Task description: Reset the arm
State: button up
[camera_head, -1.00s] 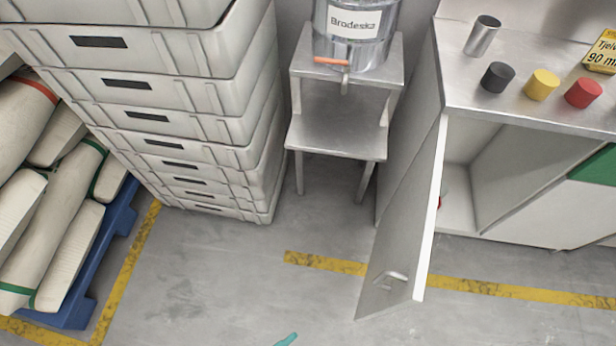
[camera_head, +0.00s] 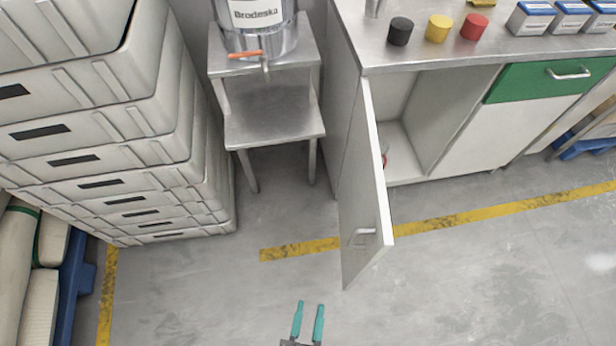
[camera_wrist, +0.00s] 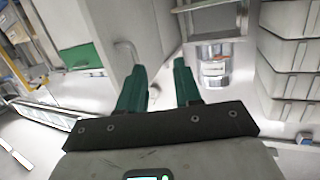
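My gripper (camera_head: 308,322) shows at the bottom middle of the head view, with two teal fingers apart and nothing between them. In the wrist view my gripper (camera_wrist: 158,88) also has its dark green fingers spread and empty. It is over bare floor, in front of the open white cabinet door (camera_head: 358,190) and apart from it. The door's handle (camera_head: 362,236) is free of the gripper. In the wrist view the door handle (camera_wrist: 127,50) appears left of the fingers.
A steel two-step stand (camera_head: 272,118) holds a metal container (camera_head: 256,35) labelled Brodeska. Stacked grey crates (camera_head: 120,150) stand left. The steel counter (camera_head: 440,55) carries black (camera_head: 400,31), yellow (camera_head: 438,28) and red (camera_head: 474,26) cylinders. A green drawer (camera_head: 540,78) is right. The front floor is clear.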

jog(key=w+d+f+n+g+y+p, duration=0.1)
jog(key=w+d+n+g+y, duration=0.1)
jog(key=w+d+g+y, duration=0.3)
jog(key=d+f+n+g+p, duration=0.1)
jog(key=d+n+g, duration=0.1)
jog(key=d, duration=0.6)
jog(key=s+d+r+m+g+h, duration=0.1)
jog(key=s+d+r+g, duration=0.1)
jog(key=d+r+g, duration=0.2)
jog(key=s+d+r+m+g+h+p, duration=0.1)
jog(key=s+d+r+g, duration=0.2)
jog(key=d+r, duration=0.3)
jog(key=d, duration=0.4)
jog(key=shift+d+r+g+h, duration=0.25)
jog(key=shift+r+g+h, duration=0.05)
jog(key=shift+r+g, duration=0.1)
